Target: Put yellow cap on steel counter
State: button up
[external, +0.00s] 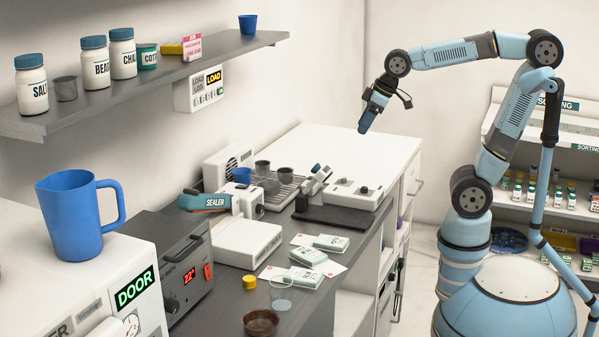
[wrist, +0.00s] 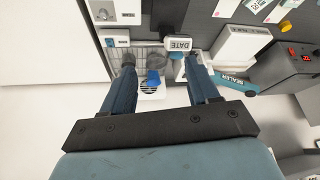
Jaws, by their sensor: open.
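My gripper (external: 364,128) hangs in the air above the back end of the bench, well apart from the cap. In the wrist view my gripper (wrist: 158,62) shows two spread fingers with nothing held between them. A rack with small cups and a date stamp (wrist: 180,44) lie below the fingers.
A clear cup (external: 281,292) and brown bowl (external: 261,323) stand near the cap. White cartons (external: 308,256) lie behind them. A grey heater box (external: 180,270) and the sealer (external: 205,201) stand to the left. A shelf (external: 150,90) with jars juts from the wall. Air around my gripper is free.

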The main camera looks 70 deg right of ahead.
jog(key=s+d+f+m+h, duration=0.1)
jog(key=s+d+f+m, duration=0.1)
jog(key=s+d, duration=0.6)
jog(key=shift+s+f+m+h, duration=0.25)
jog(key=shift+s+m, duration=0.35)
jog(key=shift+s, duration=0.55)
